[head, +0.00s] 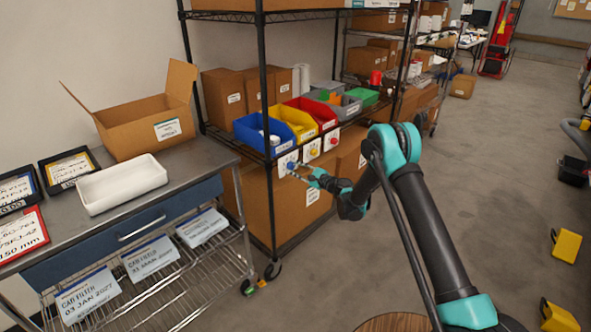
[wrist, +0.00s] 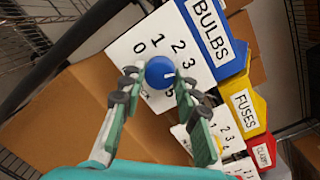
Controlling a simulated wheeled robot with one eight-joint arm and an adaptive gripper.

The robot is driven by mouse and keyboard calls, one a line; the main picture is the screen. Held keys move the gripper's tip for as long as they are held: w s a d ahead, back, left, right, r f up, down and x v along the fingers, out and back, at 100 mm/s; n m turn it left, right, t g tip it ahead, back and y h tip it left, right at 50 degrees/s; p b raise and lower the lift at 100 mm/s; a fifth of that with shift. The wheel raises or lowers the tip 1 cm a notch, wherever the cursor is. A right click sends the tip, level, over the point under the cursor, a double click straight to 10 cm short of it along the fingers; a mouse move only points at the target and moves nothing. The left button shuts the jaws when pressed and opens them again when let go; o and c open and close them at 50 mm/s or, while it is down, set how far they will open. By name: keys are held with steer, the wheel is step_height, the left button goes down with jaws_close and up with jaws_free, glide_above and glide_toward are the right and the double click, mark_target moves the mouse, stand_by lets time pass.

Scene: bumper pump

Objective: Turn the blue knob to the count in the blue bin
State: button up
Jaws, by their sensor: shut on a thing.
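The blue knob (wrist: 160,71) sits on a white dial plate (wrist: 126,48) with printed numbers 0, 1, 2, 3 and more partly hidden by a finger. Its white mark points to the right, roughly below the 3; the exact number is unclear. My gripper (wrist: 159,80) has one finger on each side of the knob and is shut on it. In the head view my gripper (head: 303,174) is at the plate below the blue bin (head: 250,134). The bin, labelled BULBS in the wrist view (wrist: 214,40), holds white things I cannot count clearly.
A yellow FUSES bin (wrist: 243,101) and a red CLAMP bin (wrist: 262,150) stand beside it, with their own dial plates below. Wire shelf posts (head: 265,100) and cardboard boxes (head: 262,200) are close. A steel cart (head: 205,157) stands left.

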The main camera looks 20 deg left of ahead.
steer(key=c, duration=0.5)
steer(key=shift+n, duration=0.3)
steer(key=n, duration=0.3)
steer(key=shift+s+n+h, duration=0.1)
steer(key=shift+n+h, duration=0.3)
steer(key=shift+n, duration=1.5)
steer(key=o, duration=1.2)
steer(key=shift+r, duration=0.1)
steer(key=shift+c, duration=0.2)
